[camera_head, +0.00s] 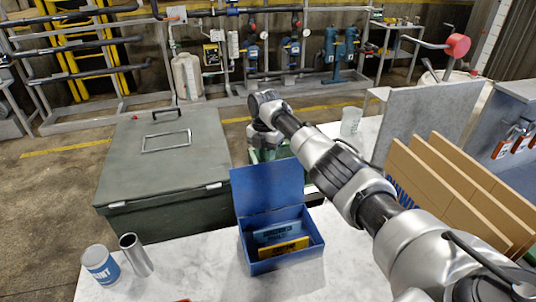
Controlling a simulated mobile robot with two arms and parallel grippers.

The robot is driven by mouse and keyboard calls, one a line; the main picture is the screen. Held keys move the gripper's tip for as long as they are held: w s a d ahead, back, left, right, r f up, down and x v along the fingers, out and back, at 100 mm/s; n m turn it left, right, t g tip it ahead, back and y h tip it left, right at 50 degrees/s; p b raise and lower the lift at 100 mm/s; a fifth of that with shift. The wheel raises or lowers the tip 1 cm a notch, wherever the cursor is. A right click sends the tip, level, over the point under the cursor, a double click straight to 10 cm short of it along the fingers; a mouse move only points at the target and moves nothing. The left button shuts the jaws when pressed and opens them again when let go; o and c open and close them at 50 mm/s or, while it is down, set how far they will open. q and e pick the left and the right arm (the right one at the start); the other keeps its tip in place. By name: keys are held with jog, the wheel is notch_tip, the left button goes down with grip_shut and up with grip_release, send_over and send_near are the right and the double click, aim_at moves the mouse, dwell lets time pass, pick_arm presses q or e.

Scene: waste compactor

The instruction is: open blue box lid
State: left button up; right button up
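The blue box (308,249) stands on the white marble-patterned table. Its lid (268,187) stands roughly upright at the back edge, so the box is open. Inside lie a light blue item and a yellow item (284,248). My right arm comes in from the lower right and reaches past the lid. My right gripper (268,153) is just behind the lid's top edge and partly hidden by it. I cannot tell whether it touches the lid or how its fingers stand. My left gripper is not in view.
A can (101,266) and a metal cylinder (136,255) stand at the table's left. A large dark green case (165,168) is behind them. Brown panels (462,185) and a grey panel (427,118) crowd the right. The table in front of the box is mostly clear.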

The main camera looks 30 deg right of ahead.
jog(key=o, duration=0.6)
jog(key=shift+g, duration=0.4)
jog(key=f, duration=0.1)
jog(key=a+f, duration=0.1)
jog(key=f, duration=0.1)
jog(key=shift+s+a+f, duration=0.2)
jog(key=shift+s+f, duration=0.15)
jog(key=shift+c, duration=0.2)
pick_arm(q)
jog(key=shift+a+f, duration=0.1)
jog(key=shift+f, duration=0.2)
pick_arm(e)
jog(key=shift+s+r, duration=0.1)
jog(key=shift+s, duration=0.05)
jog(key=shift+d, duration=0.1)
notch_tip(320, 180, up, 7)
jog(key=w+b, duration=0.2)
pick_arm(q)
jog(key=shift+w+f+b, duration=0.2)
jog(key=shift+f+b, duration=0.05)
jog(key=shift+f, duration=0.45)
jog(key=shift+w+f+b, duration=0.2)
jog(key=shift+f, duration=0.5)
pick_arm(e)
notch_tip(320, 180, up, 7)
send_over(264, 167)
jog(key=w+d, duration=0.2)
jog(key=w, duration=0.2)
jog(key=shift+w+r+t, duration=0.15)
jog(key=shift+t, duration=0.15)
